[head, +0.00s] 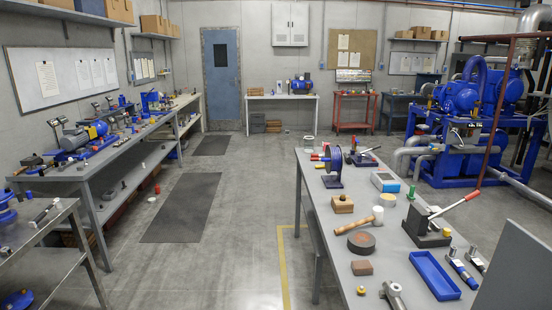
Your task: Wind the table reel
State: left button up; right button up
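A blue reel (334,163) on a dark stand stands upright on the grey workbench (310,190) at the right, near its far end. A small red piece, possibly its crank knob, shows at the reel's left side. The reel is too small here to tell what is wound on it. Neither of my grippers shows in the head view.
Near the reel are a wooden block (343,204), a mallet (360,223), a grey-blue box (385,182) and a red-handled lever press (432,228). A blue tray (435,276) lies nearer.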

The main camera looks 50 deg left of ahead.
aim_at(328, 160)
jog(key=l+u, duration=0.1)
jog(key=u, duration=1.2)
jog(key=k, duration=0.3)
jog(key=k+z, duration=0.1)
jog(key=z, duration=0.35)
jog(key=k+z, duration=0.1)
jog(key=z, duration=0.4)
jog(key=l+z, duration=0.15)
jog(key=z, duration=0.3)
jog(key=i+j+z, duration=0.1)
jog(key=j, duration=0.4)
jog(key=i+j+z, duration=0.15)
jog(key=j, duration=0.4)
jog(key=i+j+z, duration=0.1)
jog(key=j, duration=0.45)
jog(key=i+j+z, duration=0.15)
jog(key=j, duration=0.4)
jog(key=k, duration=0.05)
